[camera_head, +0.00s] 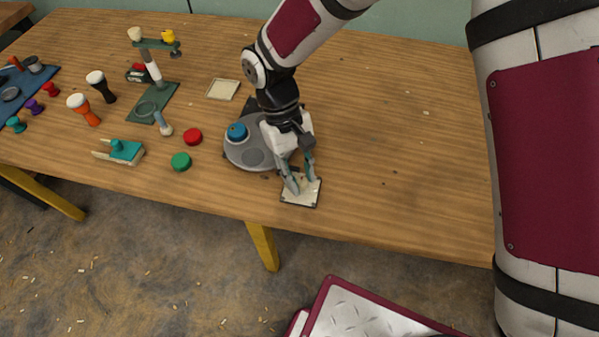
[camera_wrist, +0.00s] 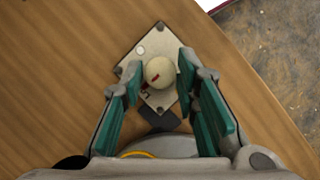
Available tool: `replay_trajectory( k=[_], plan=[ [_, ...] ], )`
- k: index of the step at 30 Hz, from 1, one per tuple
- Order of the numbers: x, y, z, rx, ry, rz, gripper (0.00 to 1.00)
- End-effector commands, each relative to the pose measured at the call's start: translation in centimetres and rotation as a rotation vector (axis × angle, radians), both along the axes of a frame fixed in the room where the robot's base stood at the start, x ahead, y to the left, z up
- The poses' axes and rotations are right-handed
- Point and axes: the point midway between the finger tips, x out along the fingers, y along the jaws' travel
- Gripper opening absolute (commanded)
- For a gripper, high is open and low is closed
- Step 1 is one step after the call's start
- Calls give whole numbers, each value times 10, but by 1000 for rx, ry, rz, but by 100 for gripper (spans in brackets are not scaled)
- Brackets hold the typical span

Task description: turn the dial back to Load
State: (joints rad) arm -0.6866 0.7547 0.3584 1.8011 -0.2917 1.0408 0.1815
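The dial (camera_wrist: 158,73) is a round cream knob with a red mark on its top, in the wrist view. It sits on a pale square plate (camera_wrist: 150,45) with dark edges. In the head view the plate (camera_head: 301,197) lies near the table's front edge, and my fingers largely hide the dial. My gripper (camera_wrist: 160,75) points down over the plate with its green-padded fingers on either side of the dial. A narrow gap shows at each side, so it looks open. Lettering for Load cannot be read.
A grey round-ended device (camera_head: 249,154) with a blue knob (camera_head: 237,131) stands just left of my gripper. The table's right side is clear.

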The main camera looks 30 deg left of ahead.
Motion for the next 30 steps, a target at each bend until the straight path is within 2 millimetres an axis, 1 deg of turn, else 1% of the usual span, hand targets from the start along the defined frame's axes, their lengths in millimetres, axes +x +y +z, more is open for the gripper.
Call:
replay_trajectory(
  k=[10, 14, 17, 24, 30],
  plan=[
    [0, 0, 0, -1, 1, -1, 44],
    [2, 3, 7, 1, -1, -1, 44],
    [5, 8, 21, 2, -2, -1, 44],
    [14, 24, 66, 3, -2, 0, 44],
    [21, 35, 96, 2, -1, -1, 44]
  ],
)
